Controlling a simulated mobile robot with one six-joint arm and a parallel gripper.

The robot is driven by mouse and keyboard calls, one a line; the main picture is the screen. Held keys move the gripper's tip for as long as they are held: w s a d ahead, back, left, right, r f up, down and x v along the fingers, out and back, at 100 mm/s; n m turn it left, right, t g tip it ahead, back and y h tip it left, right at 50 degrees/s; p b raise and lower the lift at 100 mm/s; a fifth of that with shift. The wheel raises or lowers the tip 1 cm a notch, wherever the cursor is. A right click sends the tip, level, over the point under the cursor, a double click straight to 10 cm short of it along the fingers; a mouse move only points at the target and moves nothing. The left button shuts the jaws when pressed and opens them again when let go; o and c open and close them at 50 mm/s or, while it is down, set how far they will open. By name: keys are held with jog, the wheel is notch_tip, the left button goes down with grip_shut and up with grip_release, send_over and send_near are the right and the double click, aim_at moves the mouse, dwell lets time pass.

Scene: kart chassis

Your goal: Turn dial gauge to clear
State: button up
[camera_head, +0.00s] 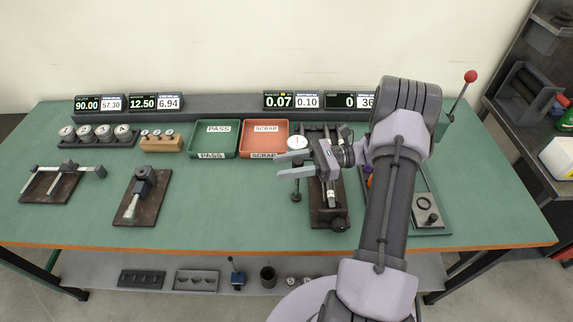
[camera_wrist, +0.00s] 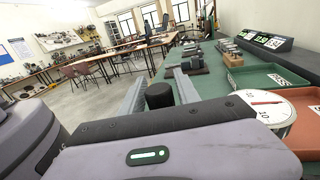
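The dial gauge (camera_head: 297,142) has a round white face and stands at the bench's middle right, beside my gripper. Its face also shows at the right of the wrist view (camera_wrist: 268,106), with a red needle, partly hidden by my gripper body. My gripper (camera_head: 281,165) points left, above the bench, with two grey fingers apart. In the wrist view the open fingers (camera_wrist: 160,83) lie either side of a black round knob (camera_wrist: 159,95); I cannot tell whether they touch it. A display (camera_head: 278,101) behind the gauge reads 0.07.
A green PASS tray (camera_head: 236,138) and a red SCRAP tray (camera_head: 284,129) stand left of my gripper. A dark fixture (camera_head: 330,212) lies under my wrist. Weights, a wooden block and two plates with fixtures occupy the left. The bench's front middle is clear.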

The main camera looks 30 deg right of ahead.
jog(key=shift+o, duration=0.6)
jog(key=shift+d, duration=0.1)
jog(key=p+v, duration=0.1)
jog(key=v, duration=0.6)
jog(key=shift+d, duration=0.2)
jog(key=shift+s, duration=0.15)
